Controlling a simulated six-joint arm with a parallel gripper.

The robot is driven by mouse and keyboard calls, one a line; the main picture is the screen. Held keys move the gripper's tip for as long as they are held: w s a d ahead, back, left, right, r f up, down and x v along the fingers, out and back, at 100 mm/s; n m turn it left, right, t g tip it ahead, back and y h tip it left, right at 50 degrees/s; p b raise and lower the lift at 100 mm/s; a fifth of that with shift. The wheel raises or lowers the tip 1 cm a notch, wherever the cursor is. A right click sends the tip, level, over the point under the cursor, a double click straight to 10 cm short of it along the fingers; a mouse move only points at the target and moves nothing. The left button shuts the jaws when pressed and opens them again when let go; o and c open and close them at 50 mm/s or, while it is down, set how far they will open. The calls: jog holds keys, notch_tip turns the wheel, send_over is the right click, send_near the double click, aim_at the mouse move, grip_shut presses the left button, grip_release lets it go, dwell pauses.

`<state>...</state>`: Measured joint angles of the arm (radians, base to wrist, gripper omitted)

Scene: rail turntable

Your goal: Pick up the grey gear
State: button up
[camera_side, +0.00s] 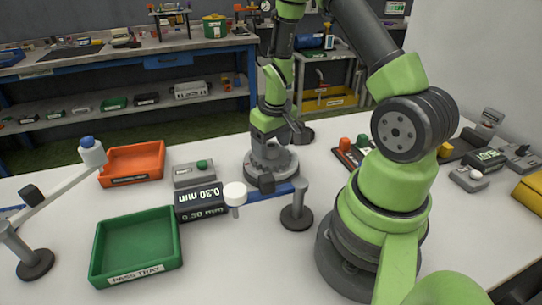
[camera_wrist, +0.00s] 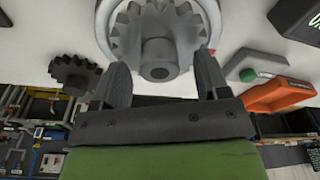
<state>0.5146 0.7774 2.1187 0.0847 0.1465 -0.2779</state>
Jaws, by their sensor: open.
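The grey gear (camera_wrist: 158,28), with a thick round hub, fills the top middle of the wrist view. It rests on a round grey base (camera_side: 270,172) in the side view, where my gripper covers much of it. My gripper (camera_wrist: 162,68) is open, with one dark finger on each side of the gear's hub in the wrist view. In the side view my gripper (camera_side: 274,138) is low, pointing down over the base. I cannot tell whether the fingers touch the gear. A darker toothed gear (camera_wrist: 75,72) lies apart to the left in the wrist view.
A blue arm with a white knob (camera_side: 235,192) reaches from a post (camera_side: 297,205) close in front of the base. Left are a gauge block (camera_side: 200,202), grey button box (camera_side: 194,174), orange tray (camera_side: 132,163) and green tray (camera_side: 137,245). The front middle table is clear.

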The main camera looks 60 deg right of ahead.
jog(key=shift+w+f, duration=0.1)
jog(key=shift+f, duration=0.45)
grip_shut()
